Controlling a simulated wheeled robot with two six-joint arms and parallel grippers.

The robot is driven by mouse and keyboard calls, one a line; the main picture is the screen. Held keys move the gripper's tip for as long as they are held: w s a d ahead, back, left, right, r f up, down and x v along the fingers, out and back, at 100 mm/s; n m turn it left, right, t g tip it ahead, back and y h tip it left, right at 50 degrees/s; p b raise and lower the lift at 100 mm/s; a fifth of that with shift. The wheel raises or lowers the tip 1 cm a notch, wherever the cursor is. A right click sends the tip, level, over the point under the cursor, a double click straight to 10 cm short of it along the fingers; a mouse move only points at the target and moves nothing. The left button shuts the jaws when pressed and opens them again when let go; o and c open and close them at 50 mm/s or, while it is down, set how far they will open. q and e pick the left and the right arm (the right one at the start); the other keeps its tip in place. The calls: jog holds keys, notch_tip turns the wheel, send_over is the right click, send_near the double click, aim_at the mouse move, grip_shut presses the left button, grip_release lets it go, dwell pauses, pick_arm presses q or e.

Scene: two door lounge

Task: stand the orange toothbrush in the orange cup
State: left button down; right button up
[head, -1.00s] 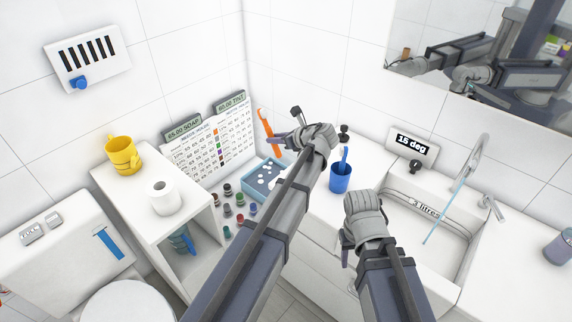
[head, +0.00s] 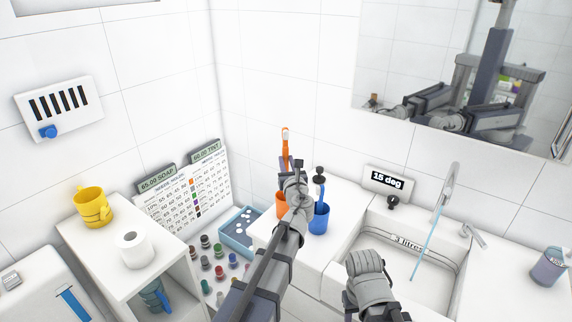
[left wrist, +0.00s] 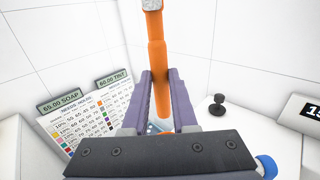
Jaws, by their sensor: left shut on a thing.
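The orange toothbrush (head: 285,141) stands upright, bristles up, in my left gripper (head: 288,168). In the left wrist view its orange handle (left wrist: 158,60) runs between the two purple fingers, which are shut on it. The orange cup (head: 282,207) is on the white counter, partly hidden behind my left gripper and wrist. The gripper is higher in the picture than the cup; the brush's lower end is hidden, so I cannot tell whether it is over or inside the cup. My right gripper (head: 348,312) is low in the head view, its fingers barely showing.
A blue cup (head: 319,219) with a blue toothbrush stands close to the right of the orange cup. The sink (head: 420,255) with running tap is further right. A blue tray (head: 238,236) and several small pots are left. A yellow mug (head: 92,207) stands on the shelf unit.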

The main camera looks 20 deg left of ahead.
pick_arm(q)
notch_tip(320, 180, down, 13)
jog(key=b, duration=1.3)
jog(key=c, duration=0.6)
grip_release()
jog(key=shift+s, duration=0.1)
jog(key=v, duration=0.7)
jog(key=shift+s+d, duration=0.2)
jog(key=shift+s, duration=0.05)
jog(key=shift+f, duration=0.1)
dwell(0.4)
